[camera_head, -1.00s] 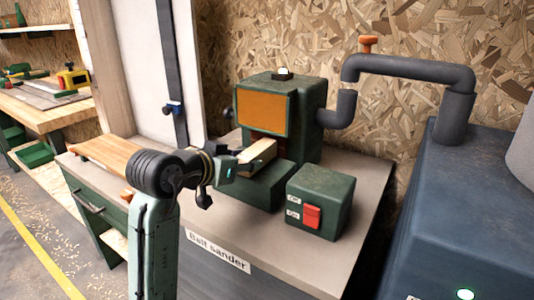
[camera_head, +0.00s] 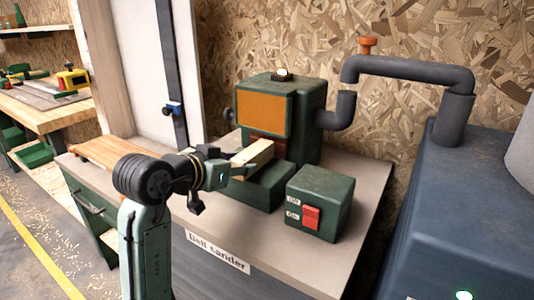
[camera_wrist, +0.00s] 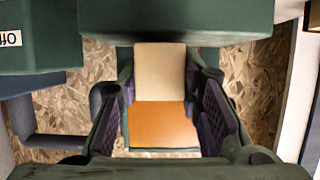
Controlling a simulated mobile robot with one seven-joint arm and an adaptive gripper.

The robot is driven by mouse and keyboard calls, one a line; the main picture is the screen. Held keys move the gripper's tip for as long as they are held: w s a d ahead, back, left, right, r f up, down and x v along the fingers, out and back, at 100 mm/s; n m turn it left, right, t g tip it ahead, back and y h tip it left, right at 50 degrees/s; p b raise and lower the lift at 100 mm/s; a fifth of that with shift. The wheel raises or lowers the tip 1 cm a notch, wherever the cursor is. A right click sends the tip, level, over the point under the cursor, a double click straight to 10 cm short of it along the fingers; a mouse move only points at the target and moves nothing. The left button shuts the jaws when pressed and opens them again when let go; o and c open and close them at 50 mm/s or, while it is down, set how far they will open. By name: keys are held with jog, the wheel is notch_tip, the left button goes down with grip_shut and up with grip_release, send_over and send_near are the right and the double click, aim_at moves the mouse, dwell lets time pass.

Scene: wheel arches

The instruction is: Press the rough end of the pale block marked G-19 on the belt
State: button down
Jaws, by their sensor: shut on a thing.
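The pale block (camera_head: 258,152) is held out level over the sander's green rest, its far end at the red-brown belt (camera_head: 268,137). I cannot tell whether that end touches the belt. My gripper (camera_head: 228,171) is shut on its near end. In the wrist view the block (camera_wrist: 160,72) sits between the two dark pads of my gripper (camera_wrist: 160,95). No G-19 marking is readable, and the far end is hidden. The belt sander (camera_head: 306,105) has an orange panel (camera_head: 262,112) above the belt; this panel (camera_wrist: 163,125) also shows in the wrist view.
A green switch box (camera_head: 325,195) with a red switch stands right of the rest. A wooden board (camera_head: 105,152) lies at the bench's left.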

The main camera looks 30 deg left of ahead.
jog(key=p+v, duration=0.1)
jog(key=v, duration=0.5)
jog(key=shift+s+f, duration=0.15)
jog(key=shift+f, duration=0.25)
jog(key=shift+a, duration=0.15)
